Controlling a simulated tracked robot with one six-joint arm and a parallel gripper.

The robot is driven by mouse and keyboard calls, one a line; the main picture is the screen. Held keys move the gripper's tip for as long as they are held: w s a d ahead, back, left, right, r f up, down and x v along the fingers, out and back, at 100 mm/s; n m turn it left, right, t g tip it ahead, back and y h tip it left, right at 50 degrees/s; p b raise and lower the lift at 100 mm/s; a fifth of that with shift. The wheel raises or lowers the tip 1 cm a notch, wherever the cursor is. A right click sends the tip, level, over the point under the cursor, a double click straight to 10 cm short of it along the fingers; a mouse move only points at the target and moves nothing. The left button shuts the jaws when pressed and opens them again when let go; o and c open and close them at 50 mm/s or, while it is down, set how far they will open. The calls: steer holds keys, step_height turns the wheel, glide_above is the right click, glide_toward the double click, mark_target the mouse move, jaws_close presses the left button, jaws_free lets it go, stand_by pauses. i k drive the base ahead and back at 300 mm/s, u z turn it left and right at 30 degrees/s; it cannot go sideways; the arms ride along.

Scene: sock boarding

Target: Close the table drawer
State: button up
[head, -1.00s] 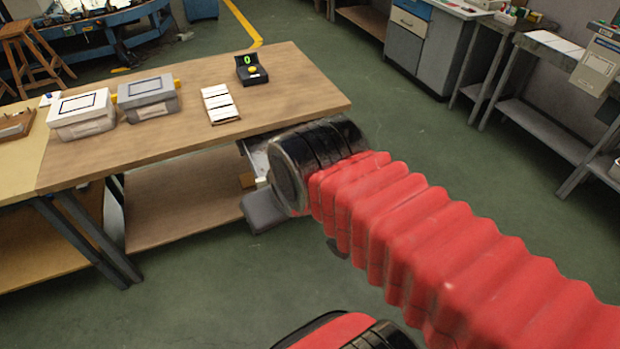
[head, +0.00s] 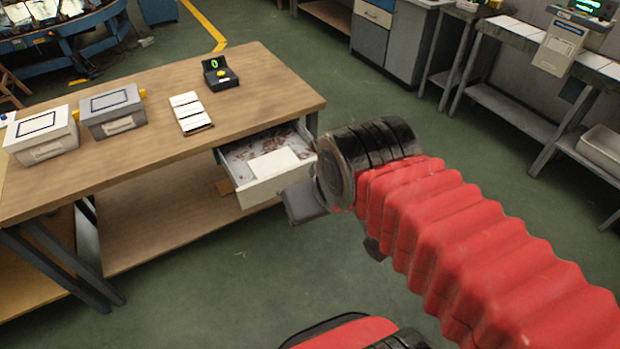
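The table drawer (head: 247,166) hangs open under the right end of the wooden table (head: 150,150), in the head view. It is pale inside, with reddish-brown marks or bits and a white sheet or card (head: 274,164) in it. My arm, in a red ribbed sleeve with a black wrist, reaches in from the right. My gripper (head: 303,203) shows as a dark grey piece near the drawer's front right corner. I cannot tell whether it touches the drawer. Its fingers are mostly hidden by the wrist, so its opening cannot be seen.
On the table stand a white box (head: 42,138), a grey box (head: 112,112), a card with white strips (head: 190,113) and a black device with a green digit (head: 219,74). A lower shelf (head: 165,225) runs beneath. Green floor is clear in front.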

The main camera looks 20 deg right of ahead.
mark_target(251, 191)
steer(key=z, duration=0.2)
steer(key=i, duration=1)
steer(key=z, duration=1.7)
steer(key=k, duration=0.75)
